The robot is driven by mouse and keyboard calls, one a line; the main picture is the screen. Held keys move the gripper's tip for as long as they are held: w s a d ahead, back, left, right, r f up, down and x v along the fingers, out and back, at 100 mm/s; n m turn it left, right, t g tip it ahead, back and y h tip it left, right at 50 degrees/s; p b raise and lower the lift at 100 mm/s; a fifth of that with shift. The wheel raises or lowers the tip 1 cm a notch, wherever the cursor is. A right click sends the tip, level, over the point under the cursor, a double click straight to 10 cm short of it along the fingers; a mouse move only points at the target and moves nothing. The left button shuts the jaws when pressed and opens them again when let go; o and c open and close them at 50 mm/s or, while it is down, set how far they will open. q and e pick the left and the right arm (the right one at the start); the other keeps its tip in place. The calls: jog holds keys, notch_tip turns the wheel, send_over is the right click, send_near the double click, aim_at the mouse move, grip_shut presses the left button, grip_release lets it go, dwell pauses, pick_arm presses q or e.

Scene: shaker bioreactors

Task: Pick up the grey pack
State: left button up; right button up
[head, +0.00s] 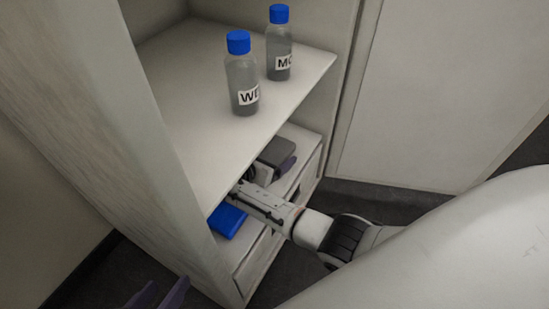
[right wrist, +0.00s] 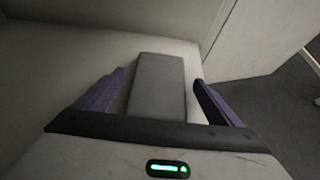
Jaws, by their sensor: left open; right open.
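The grey pack (head: 277,151) lies on the lower shelf of the cabinet, partly hidden behind my right gripper in the head view. In the right wrist view the grey pack (right wrist: 159,88) lies lengthwise between the two purple fingers of my right gripper (right wrist: 159,77). That gripper is open, with a finger on each side of the pack; contact cannot be told. In the head view my right gripper (head: 284,168) reaches in below the upper shelf, which partly hides it. My left gripper (head: 160,294) is open and empty at the bottom left, outside the cabinet.
A blue pack (head: 228,220) lies on the lower shelf, nearer the cabinet's left wall. Two blue-capped bottles (head: 242,80) (head: 279,45) stand on the upper shelf (head: 190,150), whose edge is just above my right gripper. Drawer fronts (head: 262,262) are below.

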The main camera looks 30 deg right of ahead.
jog(key=shift+c, duration=0.4)
jog(key=c, duration=1.1)
jog(key=shift+w, duration=0.1)
jog(key=shift+c, duration=0.8)
jog(key=shift+r, duration=0.15)
